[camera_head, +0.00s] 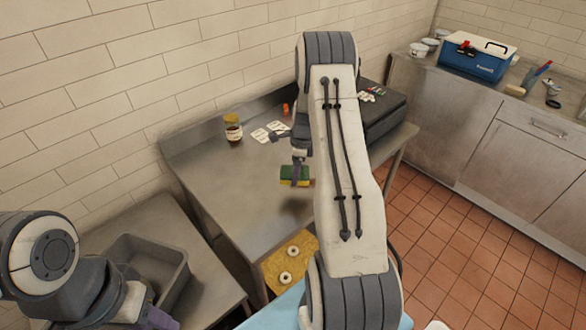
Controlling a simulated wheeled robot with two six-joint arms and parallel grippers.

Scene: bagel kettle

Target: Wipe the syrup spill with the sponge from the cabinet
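The sponge (288,176), green above and yellow below, is at the tip of my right arm over the steel table (215,175). My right gripper (299,172) is around it and appears shut on it. A soft dark patch (295,204) shows on the table just below the sponge; I cannot tell whether it is syrup or a shadow. A jar (233,129) with dark contents and a yellow lid stands upright at the back left. My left gripper (160,320) is at the bottom left, cut off by the frame edge.
A yellow board (271,271) with two bagels (293,251) lies at the table's front. Cards (262,135) lie beside the jar. A dark case (392,118) is at the right end. A grey basin (140,247) is at left. A blue cooler (478,60) sits on the far counter.

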